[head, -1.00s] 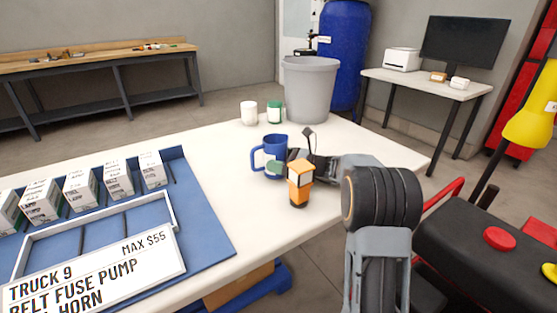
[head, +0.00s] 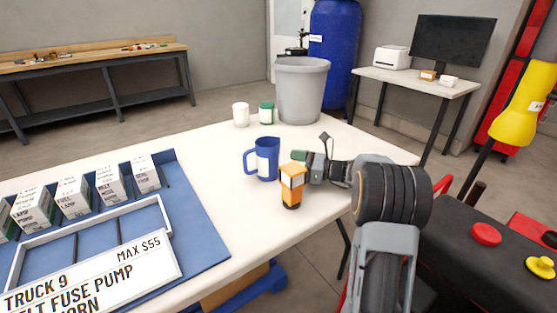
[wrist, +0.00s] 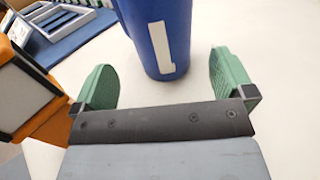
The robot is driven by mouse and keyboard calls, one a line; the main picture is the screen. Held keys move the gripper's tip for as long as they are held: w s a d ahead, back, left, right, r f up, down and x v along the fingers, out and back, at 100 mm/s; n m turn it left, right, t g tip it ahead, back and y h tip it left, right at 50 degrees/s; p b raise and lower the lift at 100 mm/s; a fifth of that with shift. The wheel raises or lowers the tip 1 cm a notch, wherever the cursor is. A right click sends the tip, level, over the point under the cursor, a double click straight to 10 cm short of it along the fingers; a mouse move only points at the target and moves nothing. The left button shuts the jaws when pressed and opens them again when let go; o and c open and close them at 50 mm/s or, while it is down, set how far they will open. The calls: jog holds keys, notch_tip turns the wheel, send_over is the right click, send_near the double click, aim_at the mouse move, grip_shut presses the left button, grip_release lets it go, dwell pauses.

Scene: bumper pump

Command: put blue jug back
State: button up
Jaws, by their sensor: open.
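The blue jug (head: 267,160) stands upright on the white table, its handle to the left in the head view. In the wrist view the jug (wrist: 160,35), with a white mark on its side, stands just beyond the fingertips. My gripper (wrist: 165,80) is open, its two green fingers apart with nothing held between them. In the head view my gripper (head: 302,156) is to the right of the jug, partly hidden behind the orange lamp-like object (head: 291,186).
The orange object stands close to my gripper's side. A grey bin (head: 302,90), a white cup (head: 241,114) and a green-lidded jar (head: 266,113) stand at the back. A blue mat (head: 205,230) with several boxes and a sign lies left.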

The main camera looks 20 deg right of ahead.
jog(key=shift+p+v, duration=0.35)
jog(key=shift+v, duration=2)
